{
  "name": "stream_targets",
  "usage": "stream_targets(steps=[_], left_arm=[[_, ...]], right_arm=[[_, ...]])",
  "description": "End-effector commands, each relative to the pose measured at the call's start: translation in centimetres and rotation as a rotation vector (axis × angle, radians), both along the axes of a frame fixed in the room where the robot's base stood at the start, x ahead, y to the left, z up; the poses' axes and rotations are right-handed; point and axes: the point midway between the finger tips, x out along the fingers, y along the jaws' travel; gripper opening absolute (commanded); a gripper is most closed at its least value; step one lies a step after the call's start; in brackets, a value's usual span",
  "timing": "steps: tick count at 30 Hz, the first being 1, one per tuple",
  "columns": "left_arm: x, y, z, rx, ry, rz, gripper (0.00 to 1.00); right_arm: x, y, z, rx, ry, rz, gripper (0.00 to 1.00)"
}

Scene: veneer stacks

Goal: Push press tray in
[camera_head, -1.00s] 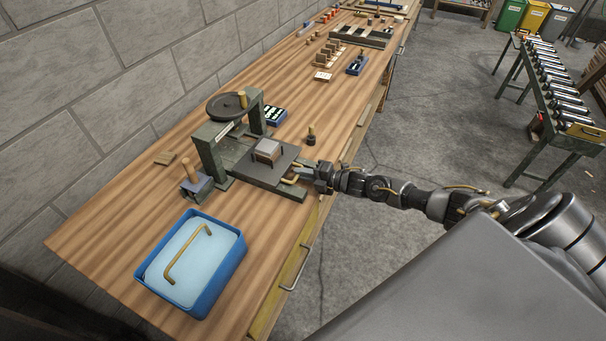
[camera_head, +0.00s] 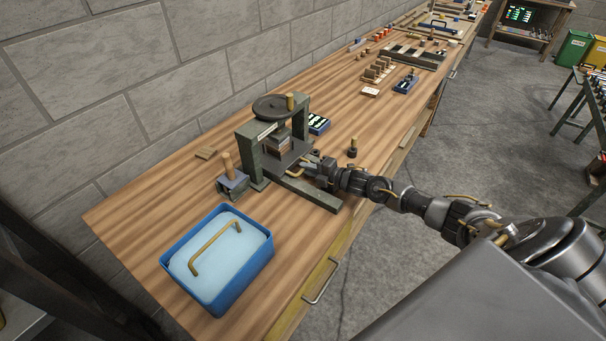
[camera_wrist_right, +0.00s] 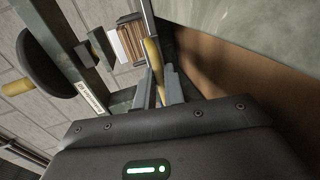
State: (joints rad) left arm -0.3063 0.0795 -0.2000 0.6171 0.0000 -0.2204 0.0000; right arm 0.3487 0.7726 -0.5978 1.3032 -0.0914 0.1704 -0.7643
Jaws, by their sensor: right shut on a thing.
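The press (camera_head: 262,150) stands on the wooden bench, a dark green frame with a round handwheel (camera_head: 276,107) on top. Its dark tray (camera_head: 291,157) lies low in the frame, carrying a small stack of veneer (camera_head: 282,144) under the press head. The stack also shows in the right wrist view (camera_wrist_right: 128,42). My right gripper (camera_head: 311,168) is at the tray's front edge, shut on the brass tray handle (camera_wrist_right: 153,57). The handle is seen between the fingers in the right wrist view. My left gripper is not in view.
A blue tub (camera_head: 218,262) with a pale blue lid and brass handle stands at the bench's near end. A clamp-like block with a wooden peg (camera_head: 231,181) sits left of the press. A small dark stamp (camera_head: 352,149) stands right of it.

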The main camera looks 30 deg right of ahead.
Motion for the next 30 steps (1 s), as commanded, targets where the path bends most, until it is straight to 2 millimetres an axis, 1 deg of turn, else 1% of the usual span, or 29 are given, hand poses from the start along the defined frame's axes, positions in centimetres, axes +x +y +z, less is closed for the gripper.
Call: stream_targets(steps=[6,7,11,19,22,26,30], left_arm=[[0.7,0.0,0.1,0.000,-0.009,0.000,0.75],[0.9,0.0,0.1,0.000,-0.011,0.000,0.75],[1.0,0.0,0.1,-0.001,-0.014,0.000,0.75],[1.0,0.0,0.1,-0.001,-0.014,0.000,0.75],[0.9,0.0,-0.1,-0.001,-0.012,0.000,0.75],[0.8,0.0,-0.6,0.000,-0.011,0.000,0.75],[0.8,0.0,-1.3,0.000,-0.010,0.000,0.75]], right_arm=[[0.2,0.2,0.2,0.002,-0.004,0.001,0.00],[0.2,0.2,0.2,0.002,-0.003,0.002,0.14],[0.2,0.2,0.2,0.002,-0.003,0.002,0.32],[0.0,0.1,0.1,0.001,-0.003,0.001,0.32],[-0.5,-0.3,0.1,-0.001,-0.001,0.000,0.32],[-2.3,-1.0,0.4,-0.002,0.000,0.000,0.32],[-5.0,-2.0,0.9,-0.003,0.000,0.004,0.32]])
